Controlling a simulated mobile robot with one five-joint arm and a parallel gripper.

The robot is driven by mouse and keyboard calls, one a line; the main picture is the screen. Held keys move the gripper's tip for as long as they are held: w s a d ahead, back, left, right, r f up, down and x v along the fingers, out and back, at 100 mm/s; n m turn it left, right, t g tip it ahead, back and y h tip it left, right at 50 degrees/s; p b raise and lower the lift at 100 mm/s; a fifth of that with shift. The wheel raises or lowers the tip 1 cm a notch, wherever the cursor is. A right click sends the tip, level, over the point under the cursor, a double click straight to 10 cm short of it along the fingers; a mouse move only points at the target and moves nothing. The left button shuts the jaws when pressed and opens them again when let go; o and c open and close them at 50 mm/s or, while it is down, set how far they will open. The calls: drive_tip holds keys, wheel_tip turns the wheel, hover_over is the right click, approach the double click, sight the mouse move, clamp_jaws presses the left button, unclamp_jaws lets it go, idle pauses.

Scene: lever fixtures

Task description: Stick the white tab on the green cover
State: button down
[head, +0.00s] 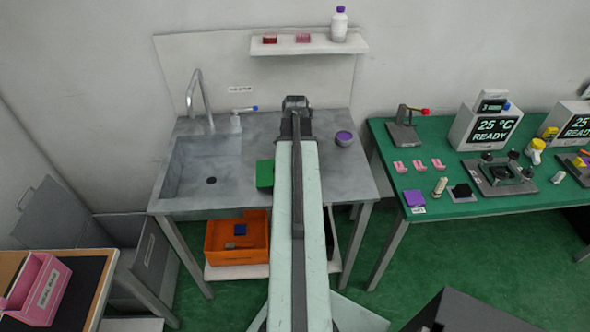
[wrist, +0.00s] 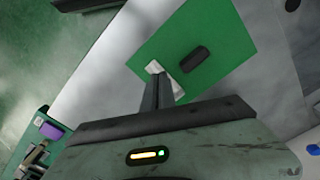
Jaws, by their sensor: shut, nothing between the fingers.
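The green cover (head: 265,173) sits on the grey sink bench, left of my arm, which hides part of it. In the wrist view the green cover (wrist: 222,47) is a flat panel with a dark oval piece (wrist: 194,59) on it. A small white tab (wrist: 153,67) shows at the cover's near left edge, partly hidden by my fingers; I cannot tell whether it is stuck flat. My gripper (wrist: 160,80) is shut and empty, its fingertips over or against the tab. Contact is unclear. My arm hides the gripper in the head view.
The sink basin (head: 205,165) and tap (head: 200,100) are on the left of the bench. A purple-topped round container (head: 344,139) stands to the right. An orange bin (head: 237,243) is on the shelf below. A green table (head: 440,207) with several devices stands at right.

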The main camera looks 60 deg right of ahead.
drive_tip(key=shift+f+b, duration=0.5)
drive_tip(key=shift+f, duration=0.1)
drive_tip(key=shift+r, duration=0.1)
idle(0.3)
wheel_tip(320, 180, up, 7)
drive_tip(key=p, duration=0.7)
